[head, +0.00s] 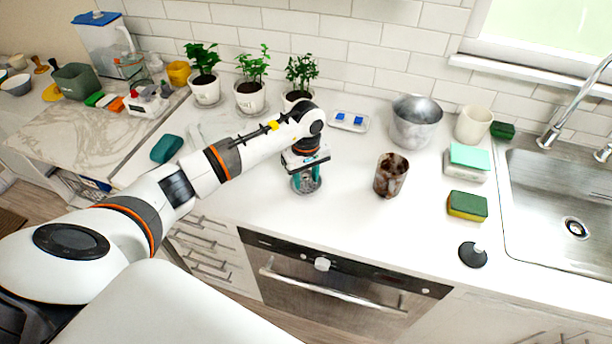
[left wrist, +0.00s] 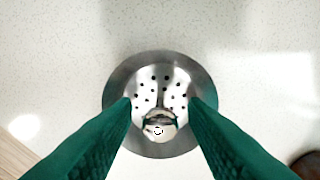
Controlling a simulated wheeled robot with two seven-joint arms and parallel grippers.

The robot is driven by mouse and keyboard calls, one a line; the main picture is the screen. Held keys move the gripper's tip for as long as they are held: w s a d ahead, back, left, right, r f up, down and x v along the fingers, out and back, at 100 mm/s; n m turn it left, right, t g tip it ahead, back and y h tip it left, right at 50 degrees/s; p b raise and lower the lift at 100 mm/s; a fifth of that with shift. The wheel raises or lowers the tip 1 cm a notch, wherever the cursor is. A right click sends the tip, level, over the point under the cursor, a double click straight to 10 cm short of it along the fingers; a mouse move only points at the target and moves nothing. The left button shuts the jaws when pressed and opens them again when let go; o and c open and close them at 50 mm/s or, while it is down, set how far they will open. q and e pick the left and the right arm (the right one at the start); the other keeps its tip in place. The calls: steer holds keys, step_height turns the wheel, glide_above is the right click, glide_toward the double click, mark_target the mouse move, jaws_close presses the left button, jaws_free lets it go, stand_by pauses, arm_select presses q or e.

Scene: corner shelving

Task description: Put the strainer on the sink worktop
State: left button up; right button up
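The strainer (head: 305,186) is a round metal disc with small holes and a central knob. It appears to lie flat on the white worktop (head: 345,222), near the front edge above the oven. My left gripper (head: 307,172) points down over it. In the left wrist view, its green fingers (left wrist: 160,103) stand apart on either side of the strainer's (left wrist: 115,92) knob, with a visible gap to the knob on both sides. Fingertip contact with the disc cannot be told. My right gripper is out of view.
A brown mottled cup (head: 391,176) stands right of the gripper, with a metal pot (head: 415,122) behind. Potted plants (head: 250,97) line the wall.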

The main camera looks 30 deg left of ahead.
mark_target(306, 176)
arm_select(q)
steer(key=shift+r, duration=0.25)
step_height(306, 176, up, 12)
steer(key=b, duration=0.4)
steer(key=shift+f, duration=0.15)
